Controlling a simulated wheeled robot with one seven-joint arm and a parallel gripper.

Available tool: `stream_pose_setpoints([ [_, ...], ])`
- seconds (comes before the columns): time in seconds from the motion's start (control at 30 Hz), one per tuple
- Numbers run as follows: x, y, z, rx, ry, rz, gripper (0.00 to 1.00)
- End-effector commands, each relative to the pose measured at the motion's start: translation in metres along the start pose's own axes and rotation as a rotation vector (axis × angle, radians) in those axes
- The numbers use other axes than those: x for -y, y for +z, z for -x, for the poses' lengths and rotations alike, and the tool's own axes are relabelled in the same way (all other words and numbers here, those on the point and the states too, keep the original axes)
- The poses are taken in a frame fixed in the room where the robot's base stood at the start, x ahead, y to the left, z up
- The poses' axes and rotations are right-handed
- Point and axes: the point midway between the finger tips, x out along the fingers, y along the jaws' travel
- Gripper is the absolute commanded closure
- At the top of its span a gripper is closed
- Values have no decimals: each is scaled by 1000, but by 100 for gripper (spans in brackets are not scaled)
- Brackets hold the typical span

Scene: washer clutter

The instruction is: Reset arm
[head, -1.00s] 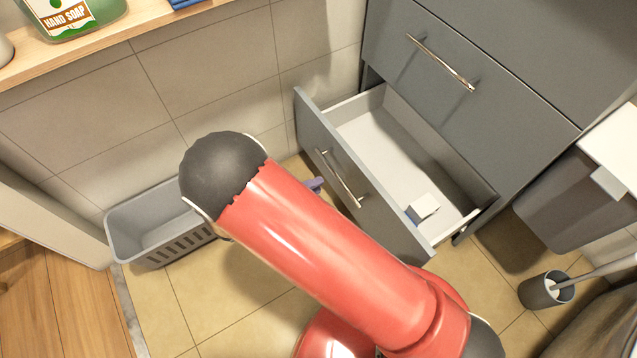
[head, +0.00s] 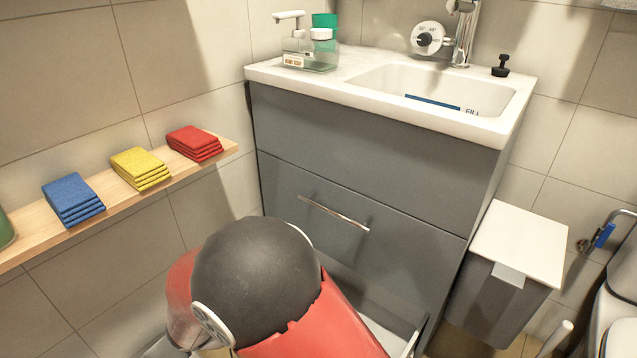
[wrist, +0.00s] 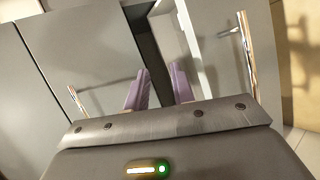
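My gripper (wrist: 159,84) shows in the wrist view as two purple fingers with a clear gap between them. It is open and I see nothing between the fingers. Grey cabinet fronts with metal handles lie beyond it, one handle (wrist: 244,45) at the right. In the head view my red arm with its dark rounded joint fills the lower middle, in front of the grey vanity cabinet (head: 340,150). The gripper is hidden in the head view.
The lower drawer (head: 408,340) stands open, mostly behind my arm. A wooden shelf (head: 120,205) with blue, yellow and red cloth stacks is at the left. A sink (head: 440,85) tops the cabinet. A lidded bin (head: 500,285) stands at the right.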

Motion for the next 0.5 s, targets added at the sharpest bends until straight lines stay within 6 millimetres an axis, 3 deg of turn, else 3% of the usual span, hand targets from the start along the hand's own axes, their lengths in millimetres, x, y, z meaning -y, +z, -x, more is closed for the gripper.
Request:
stream_pose_setpoints([
  [0.03, -24, 6, -3, 36, -60, -29, 75],
  [0.1, -48, 17, -8, 77, -138, -53, 75],
  [0.5, -159, 90, -22, 144, -562, -252, 75],
])
